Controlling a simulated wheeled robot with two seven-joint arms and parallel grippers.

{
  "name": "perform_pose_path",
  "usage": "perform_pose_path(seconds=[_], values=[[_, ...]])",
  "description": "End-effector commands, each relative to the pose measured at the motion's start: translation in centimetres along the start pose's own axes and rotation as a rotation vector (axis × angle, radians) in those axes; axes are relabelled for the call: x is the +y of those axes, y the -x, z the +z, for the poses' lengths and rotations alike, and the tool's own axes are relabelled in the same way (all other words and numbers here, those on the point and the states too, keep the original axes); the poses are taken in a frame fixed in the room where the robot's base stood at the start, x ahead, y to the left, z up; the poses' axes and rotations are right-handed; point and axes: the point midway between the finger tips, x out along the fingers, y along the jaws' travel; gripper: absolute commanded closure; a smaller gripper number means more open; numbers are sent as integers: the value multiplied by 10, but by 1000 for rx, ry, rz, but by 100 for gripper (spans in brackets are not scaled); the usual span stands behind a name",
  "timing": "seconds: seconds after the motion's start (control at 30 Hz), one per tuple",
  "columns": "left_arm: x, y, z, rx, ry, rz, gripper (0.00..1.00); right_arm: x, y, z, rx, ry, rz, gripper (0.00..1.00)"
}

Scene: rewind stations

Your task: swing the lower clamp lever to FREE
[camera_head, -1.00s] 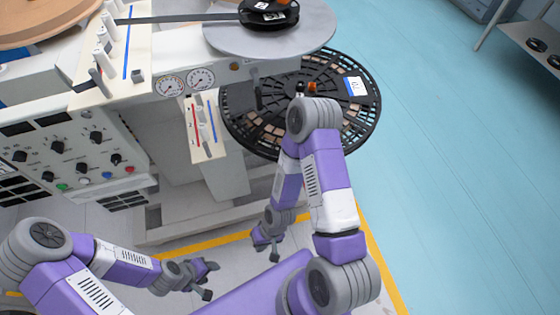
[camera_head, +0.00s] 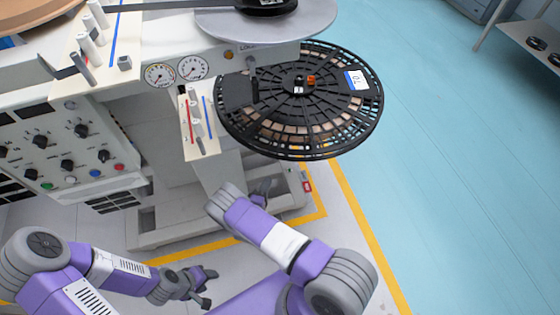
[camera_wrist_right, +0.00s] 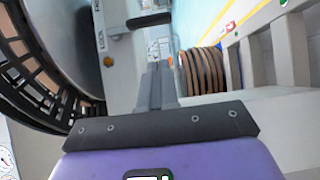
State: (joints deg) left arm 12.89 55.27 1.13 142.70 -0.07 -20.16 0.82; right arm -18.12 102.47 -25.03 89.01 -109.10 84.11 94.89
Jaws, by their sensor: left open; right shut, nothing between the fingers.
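The lower clamp lever (camera_head: 253,80) has a dark handle and hangs from the machine front beside a LOCK label, over the left part of the black lower reel (camera_head: 330,127). In the right wrist view a black-handled lever (camera_wrist_right: 150,19) stands out to the right at the top, near LOCK lettering, apart from my fingers. My right gripper (camera_wrist_right: 155,75) is shut and empty. In the head view it is low by the machine's base, mostly hidden behind my right forearm. My left gripper (camera_head: 208,287) is open and empty above the floor at the lower left.
The pale machine front carries two gauges (camera_head: 176,72), a guide plate (camera_head: 200,145) and a knob panel (camera_head: 60,150). A grey upper platter (camera_head: 300,27) overhangs the reel. Open blue floor (camera_head: 460,170) lies to the right. A shelf (camera_head: 520,45) stands top right.

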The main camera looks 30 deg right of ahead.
Motion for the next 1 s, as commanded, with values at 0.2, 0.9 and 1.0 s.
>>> perform_pose_path(seconds=[0.2, 0.9, 1.0], values=[[0, 0, 0, 0, 0, 0, 50, 4, 1, -12, 50, -28, 37, 100], [-10, -26, -1, 0, 0, 0, 50, 4, -82, -13, 40, -28, 36, 100], [-12, -32, -2, 0, 0, 0, 50, 5, -102, -14, 41, -27, 35, 100]])
